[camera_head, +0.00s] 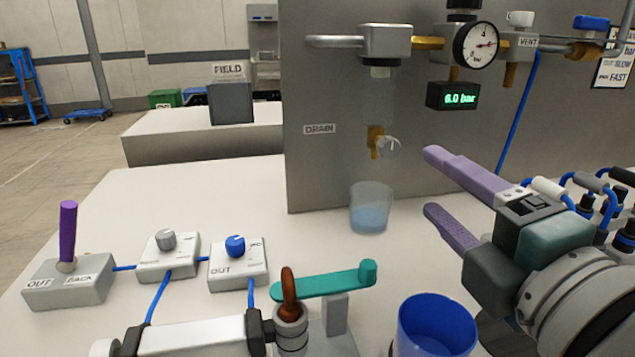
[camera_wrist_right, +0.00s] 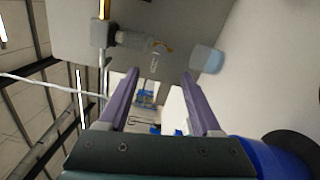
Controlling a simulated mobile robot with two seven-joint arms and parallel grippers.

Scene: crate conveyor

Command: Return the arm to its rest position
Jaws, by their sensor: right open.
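My right gripper (camera_head: 435,182) comes in from the right in the head view. Its two purple fingers point left and stand apart with nothing between them. In the right wrist view the open fingers (camera_wrist_right: 158,98) also hold nothing. A clear cup with bluish liquid (camera_head: 371,208) stands on the white table (camera_head: 130,215), left of the fingertips and apart from them. It also shows in the right wrist view (camera_wrist_right: 207,60). Above the cup is the drain valve (camera_head: 384,143) on the grey panel. My left gripper is not in view.
A blue cup (camera_head: 436,325) stands at the front, below my right gripper. A teal lever (camera_head: 322,284) and a cylinder (camera_head: 195,335) lie front centre. A purple-handled lever box (camera_head: 68,285) and two knob boxes stand left. The grey panel (camera_head: 330,80) rises behind; blue hoses are at right.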

